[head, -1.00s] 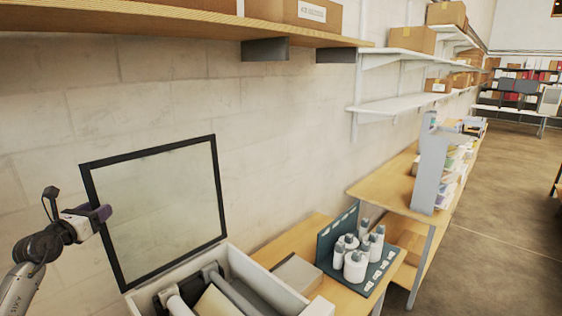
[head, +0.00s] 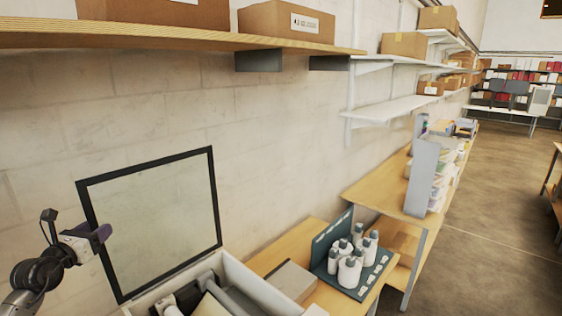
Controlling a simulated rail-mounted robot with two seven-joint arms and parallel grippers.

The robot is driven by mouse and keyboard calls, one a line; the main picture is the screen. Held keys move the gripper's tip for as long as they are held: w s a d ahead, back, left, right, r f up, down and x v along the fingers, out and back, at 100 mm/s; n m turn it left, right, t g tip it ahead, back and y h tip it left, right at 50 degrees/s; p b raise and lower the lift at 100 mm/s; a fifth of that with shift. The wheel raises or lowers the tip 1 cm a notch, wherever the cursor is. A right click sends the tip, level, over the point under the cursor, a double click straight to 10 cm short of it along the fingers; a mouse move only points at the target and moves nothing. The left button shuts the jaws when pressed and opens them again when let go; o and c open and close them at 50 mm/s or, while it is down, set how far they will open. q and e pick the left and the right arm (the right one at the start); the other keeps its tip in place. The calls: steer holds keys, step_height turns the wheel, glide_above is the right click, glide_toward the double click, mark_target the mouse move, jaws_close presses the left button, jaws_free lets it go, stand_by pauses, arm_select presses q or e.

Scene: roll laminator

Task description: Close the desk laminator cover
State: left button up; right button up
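The laminator cover (head: 160,222) is a clear panel in a black frame. It stands upright, open, at the back of the laminator body (head: 262,288), a white box with rollers inside, cut off by the bottom edge. My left gripper (head: 102,235) is at the left edge of the cover, with its dark purple fingertips at or just in front of the frame's left side. I cannot tell whether it touches the frame or how far its fingers are apart. My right gripper is out of view.
A wooden shelf (head: 180,40) with cardboard boxes hangs on the wall above the cover. A teal tray (head: 366,278) with several white bottles stands on the wooden table right of the laminator. A grey box (head: 290,280) lies between them. The wall behind the cover is bare.

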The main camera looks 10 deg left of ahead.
arm_select(q)
steer(key=shift+d, duration=0.2)
steer(key=s+d+p, duration=0.1)
steer(key=d+f+p, duration=0.1)
steer(key=d+p, duration=0.1)
steer(key=s+d+p, duration=0.1)
steer(key=shift+s+d+f+p, duration=0.2)
steer(key=shift+s+p, duration=0.1)
steer(key=shift+s, duration=0.05)
stand_by(0.5)
steer(key=shift+d, duration=0.1)
